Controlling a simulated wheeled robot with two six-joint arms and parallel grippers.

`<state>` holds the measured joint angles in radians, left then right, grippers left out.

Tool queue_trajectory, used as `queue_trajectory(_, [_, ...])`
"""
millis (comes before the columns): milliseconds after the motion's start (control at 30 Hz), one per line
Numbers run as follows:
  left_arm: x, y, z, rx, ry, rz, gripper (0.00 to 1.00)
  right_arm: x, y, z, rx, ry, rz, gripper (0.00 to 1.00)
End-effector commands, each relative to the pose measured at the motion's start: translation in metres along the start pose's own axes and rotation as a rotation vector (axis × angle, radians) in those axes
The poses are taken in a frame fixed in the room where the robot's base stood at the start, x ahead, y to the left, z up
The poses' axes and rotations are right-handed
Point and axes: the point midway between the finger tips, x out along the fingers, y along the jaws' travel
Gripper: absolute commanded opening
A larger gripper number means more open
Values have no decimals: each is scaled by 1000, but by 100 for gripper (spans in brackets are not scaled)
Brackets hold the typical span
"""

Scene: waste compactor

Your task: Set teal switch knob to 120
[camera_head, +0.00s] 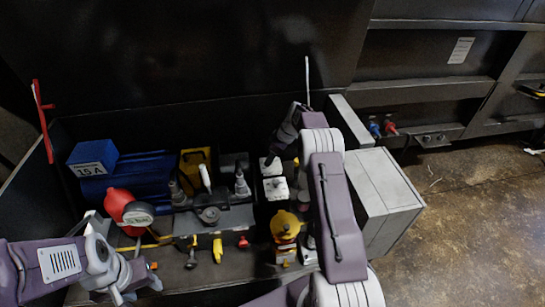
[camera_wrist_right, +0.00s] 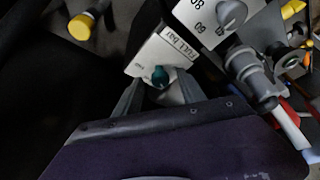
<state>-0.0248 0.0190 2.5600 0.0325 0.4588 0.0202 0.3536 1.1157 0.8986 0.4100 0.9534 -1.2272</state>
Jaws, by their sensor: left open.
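The teal switch knob (camera_wrist_right: 160,76) shows in the right wrist view on a white plate (camera_wrist_right: 150,58) with black print, upside down and partly legible. My right gripper (camera_wrist_right: 156,88) has its two fingers spread on either side of the knob, with a gap to it; whether they touch the plate I cannot tell. The knob's pointer setting is too small to read. In the head view my right gripper (camera_head: 272,157) is by the white boxes, and the teal knob cannot be made out. My left gripper (camera_head: 122,288) is open and empty at the lower left.
A white dial plate with a grey knob (camera_wrist_right: 231,14) adjoins in the right wrist view. Grey fittings (camera_wrist_right: 252,75) stand close by. In the head view, a red round gauge (camera_head: 122,205), a yellow-topped part (camera_head: 285,223) and a blue box (camera_head: 93,158) crowd the bench.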

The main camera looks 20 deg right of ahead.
Motion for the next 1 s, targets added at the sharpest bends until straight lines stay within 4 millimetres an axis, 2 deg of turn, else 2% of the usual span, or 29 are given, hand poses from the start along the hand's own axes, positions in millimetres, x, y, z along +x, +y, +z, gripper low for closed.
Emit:
queue_trajectory(267, [-1,0,0,0,0,0,47,-3,0,0,0,0,0,47])
queue_trajectory(367, [-4,0,0,0,0,0,47,-19,1,-1,0,2,3,47])
queue_trajectory(600, [-11,0,-1,0,0,0,47,-71,0,-1,1,1,1,47])
queue_trajectory(700, [-12,0,-1,0,0,0,47,-84,0,0,1,1,1,47])
queue_trajectory(800, [-13,0,-1,0,0,0,47,-90,0,0,1,0,0,47])
queue_trajectory(1000, [-12,0,-1,0,0,0,47,-91,0,0,1,0,0,47])
